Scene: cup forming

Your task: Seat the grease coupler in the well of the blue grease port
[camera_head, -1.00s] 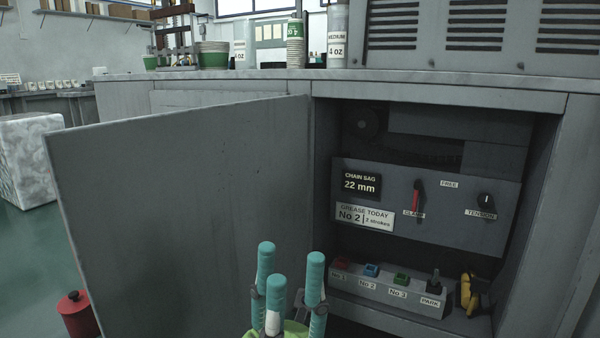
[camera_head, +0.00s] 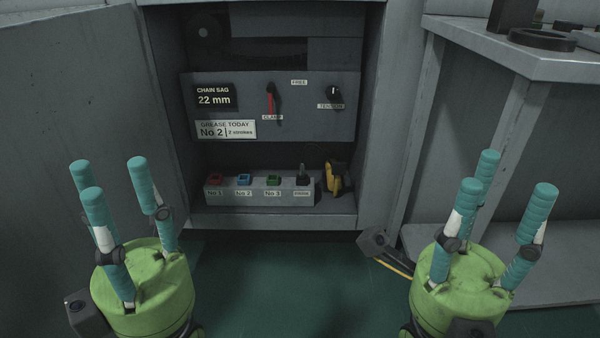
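The blue grease port (camera_head: 243,180) sits on a grey block in the open cabinet, labelled No 2, between the red port (camera_head: 215,178) and the green port (camera_head: 273,180). A dark upright piece, apparently the grease coupler (camera_head: 303,174), stands at the PARK place at the block's right end. My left gripper (camera_head: 120,180) is open and empty, in front of the cabinet at lower left. My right gripper (camera_head: 492,205) is open and empty at lower right. Both are well apart from the block.
The cabinet door (camera_head: 75,150) stands open at left. A panel (camera_head: 300,115) above the ports carries a red clamp lever (camera_head: 270,100), a tension knob (camera_head: 333,93) and a "Grease today No 2, 2 strokes" sign (camera_head: 225,130). A yellow-black tool (camera_head: 337,178) sits right of the block. A bench (camera_head: 540,60) stands at right.

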